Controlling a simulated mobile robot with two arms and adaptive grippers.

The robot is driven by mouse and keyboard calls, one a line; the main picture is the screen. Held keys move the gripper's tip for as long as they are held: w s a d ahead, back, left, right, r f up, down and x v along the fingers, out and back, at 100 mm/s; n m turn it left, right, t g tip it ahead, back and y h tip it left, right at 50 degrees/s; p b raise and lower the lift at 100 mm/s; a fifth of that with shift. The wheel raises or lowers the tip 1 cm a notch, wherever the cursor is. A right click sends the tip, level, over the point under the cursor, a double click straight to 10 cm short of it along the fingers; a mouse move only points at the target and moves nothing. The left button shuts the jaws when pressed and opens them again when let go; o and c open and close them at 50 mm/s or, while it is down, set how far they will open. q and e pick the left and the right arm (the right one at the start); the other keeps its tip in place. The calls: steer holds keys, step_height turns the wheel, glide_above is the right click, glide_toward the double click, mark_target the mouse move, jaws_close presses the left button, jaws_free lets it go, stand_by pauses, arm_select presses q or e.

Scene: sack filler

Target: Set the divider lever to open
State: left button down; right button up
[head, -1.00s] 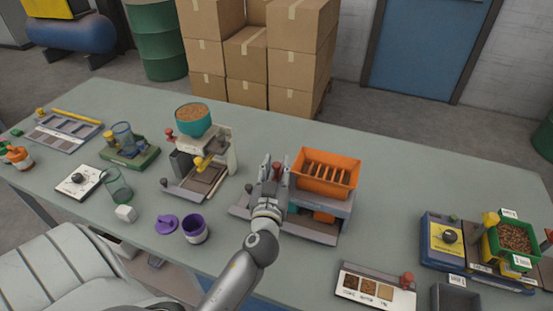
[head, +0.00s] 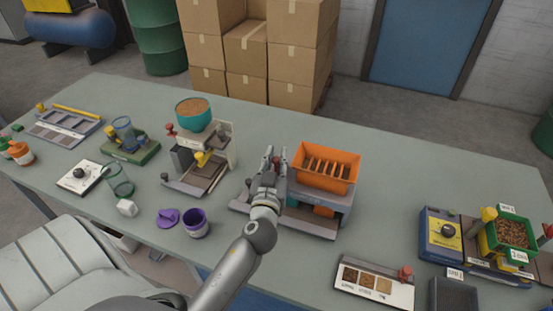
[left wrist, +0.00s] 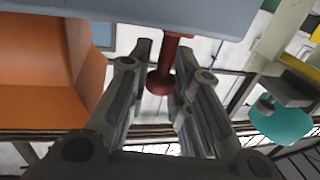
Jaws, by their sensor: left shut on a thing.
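The divider has an orange slotted hopper (head: 327,168) on a grey base (head: 305,224). In the head view my left gripper (head: 275,158) is at the hopper's left side, with its fingers pointing away toward the back of the table. In the left wrist view the red divider lever (left wrist: 163,80), with a round knob, is between the two fingers of the left gripper (left wrist: 160,72), which is shut on it. The fingers mostly hide the lever in the head view. My right gripper is not in view.
A machine with a teal grain bowl (head: 194,118) stands to the left. A purple cup (head: 195,223) is left of my left arm. A sample tray (head: 373,284) lies at the front right. The table behind the divider is clear.

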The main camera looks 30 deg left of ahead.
arm_select(q)
steer(key=shift+a+h, duration=0.1)
steer(key=shift+h, duration=0.2)
steer(key=m+h+p, duration=0.1)
steer(key=h, duration=0.1)
steer(key=a+m+t+h+p, duration=0.1)
steer(key=m, duration=0.1)
steer(key=shift+r+h, duration=0.2)
steer(key=shift+h, duration=0.2)
steer(key=shift+w+a+f+m+g+h+p, duration=0.15)
steer(key=shift+a+m+h, duration=0.3)
steer(key=shift+m+h, duration=1.05)
steer(key=shift+w+a+m+g+h+p, duration=0.15)
steer(key=shift+a+m+h, duration=0.5)
steer(key=shift+h, duration=1.45)
steer(key=shift+w+a+f+m+g+h+p, duration=0.1)
steer(key=shift+w+a+m+g+h, duration=0.1)
steer(key=shift+m+h, duration=1.4)
steer(key=shift+r+h, duration=0.1)
steer(key=shift+h, duration=0.4)
steer(key=c, duration=1.6)
jaws_free()
steer(key=shift+o, duration=0.2)
